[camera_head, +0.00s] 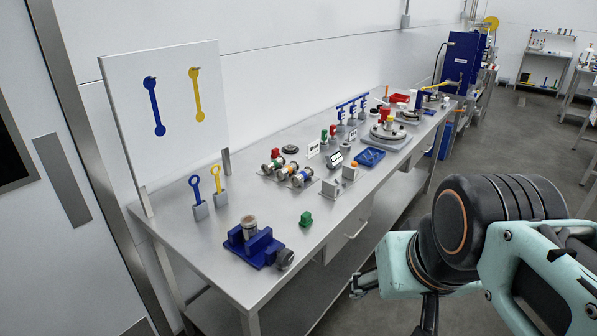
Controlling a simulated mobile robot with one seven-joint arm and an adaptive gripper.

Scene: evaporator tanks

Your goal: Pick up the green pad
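A small green block (305,219), which looks like the green pad, sits on the steel bench near its front edge. It stands to the right of the blue vise and has clear bench around it. My arm is at the lower right, in front of the bench. The end that looks like my gripper (360,285) is only partly visible, below and to the right of the green pad and apart from it. Its fingers are too small and too hidden to show whether they are open or shut.
The blue vise (262,246) holds a cylinder at the near end of the steel bench (350,213). A white board (170,120) with wrenches rises at left.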

